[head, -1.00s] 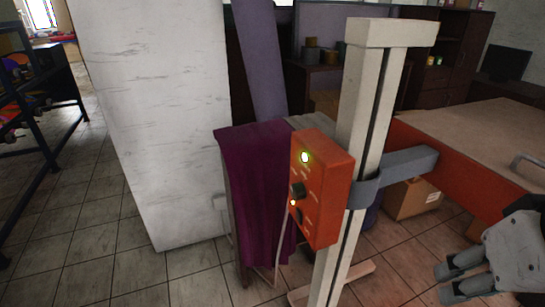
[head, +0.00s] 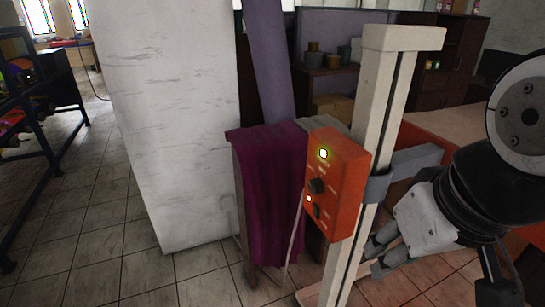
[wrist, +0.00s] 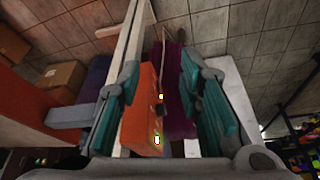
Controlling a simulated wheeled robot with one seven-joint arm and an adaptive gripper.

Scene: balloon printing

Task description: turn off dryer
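The dryer's orange control box (head: 341,190) is mounted on a pale upright post (head: 376,120). Its front has a lit yellow-green light (head: 323,153), a dark knob (head: 317,186), a small lit orange light (head: 309,199) and a dark switch (head: 317,212) below. My gripper (head: 374,258) is to the right of the post and lower than the box, apart from it. In the wrist view my gripper (wrist: 160,65) is open and empty, its teal-padded fingers apart. The box (wrist: 144,112) shows between the fingers there, closer to the left finger.
A purple cloth (head: 268,195) hangs over a stand left of the box. A white pillar (head: 165,130) stands farther left. A grey bracket (head: 415,160) sticks out from the post towards an orange-sided table (head: 440,125). Tiled floor (head: 100,240) is clear at left.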

